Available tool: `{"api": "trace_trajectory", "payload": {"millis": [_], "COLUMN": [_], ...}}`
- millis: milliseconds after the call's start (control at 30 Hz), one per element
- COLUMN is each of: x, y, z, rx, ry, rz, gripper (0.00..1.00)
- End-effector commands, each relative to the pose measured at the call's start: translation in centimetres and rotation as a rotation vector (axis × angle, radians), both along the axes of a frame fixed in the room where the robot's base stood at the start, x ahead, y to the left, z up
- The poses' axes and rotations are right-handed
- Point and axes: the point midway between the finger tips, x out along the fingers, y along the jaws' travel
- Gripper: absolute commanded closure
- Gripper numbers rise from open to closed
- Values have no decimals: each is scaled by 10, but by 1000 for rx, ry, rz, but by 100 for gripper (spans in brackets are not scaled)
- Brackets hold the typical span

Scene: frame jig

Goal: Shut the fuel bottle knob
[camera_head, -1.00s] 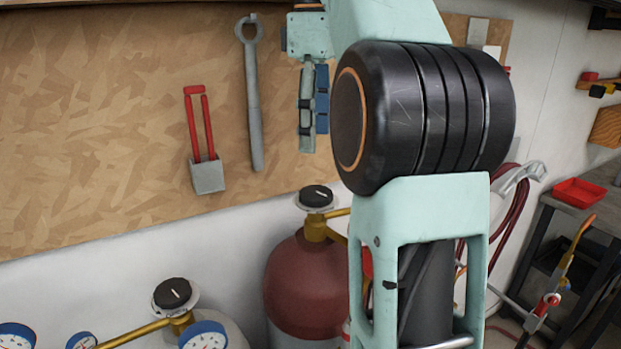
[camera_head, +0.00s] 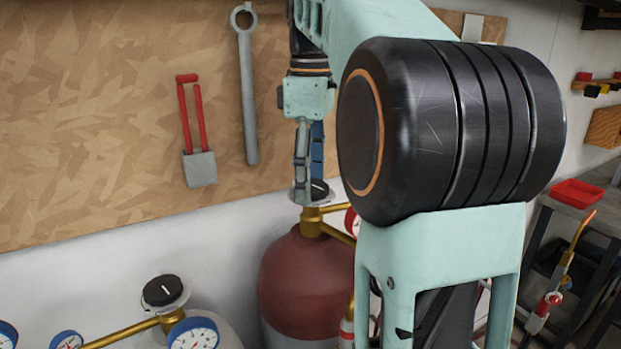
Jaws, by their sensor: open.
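The red bottle (camera_head: 300,272), seemingly the fuel bottle, stands below the wall board with a brass valve (camera_head: 314,222) on top. Its black knob (camera_head: 319,189), with a white mark, sits on a light round plate on that valve. My gripper (camera_head: 309,190) points down at this knob, with its fingers open. One finger is in front of the knob's left part and hides some of it. The other finger is behind, and I cannot tell whether either touches the knob.
A second bottle (camera_head: 228,335) at lower left has its own black knob (camera_head: 163,291) and a gauge (camera_head: 193,335). A wrench (camera_head: 247,95) and a red-handled tool (camera_head: 199,166) hang on the board. My arm blocks the view right of the red bottle.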

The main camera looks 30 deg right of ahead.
Motion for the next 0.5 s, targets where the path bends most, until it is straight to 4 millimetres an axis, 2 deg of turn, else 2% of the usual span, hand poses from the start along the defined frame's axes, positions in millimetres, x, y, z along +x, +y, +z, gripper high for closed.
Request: {"api": "trace_trajectory", "payload": {"millis": [100,400,500], "x": [0,0,0], "y": [0,0,0], "z": [0,0,0], "rx": [0,0,1], "ry": [0,0,1], "rz": [0,0,0], "gripper": [39,72,80]}}
